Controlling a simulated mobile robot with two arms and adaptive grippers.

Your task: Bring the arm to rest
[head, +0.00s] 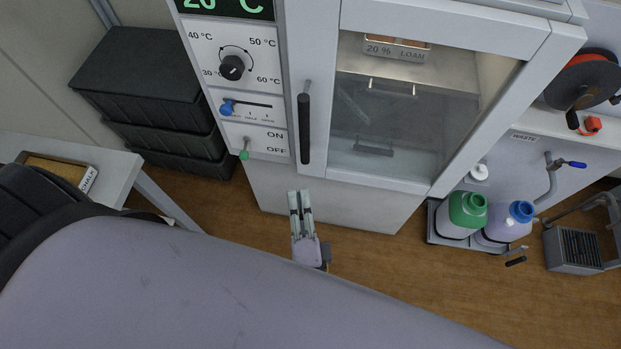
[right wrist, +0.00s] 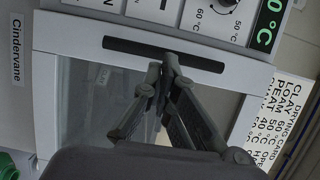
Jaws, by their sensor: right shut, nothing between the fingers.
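My right gripper (head: 300,200) is shut and empty in the head view, in front of the cabinet's lower panel and below the black door handle (head: 304,128). In the right wrist view the shut fingers (right wrist: 168,66) overlap the handle (right wrist: 130,47) in the picture; the head view shows a gap between them. The cabinet's glass door (head: 385,120) looks closed. A container labelled 20 % LOAM (head: 397,49) is behind the glass. The left gripper is not in view.
The control panel has a black dial (head: 231,67), a blue slider knob (head: 227,107) and a green switch (head: 244,154). Dark crates (head: 140,75) and a table (head: 118,178) stand left. Green-capped (head: 467,210) and blue-capped (head: 521,211) bottles stand right. Floor before the cabinet is clear.

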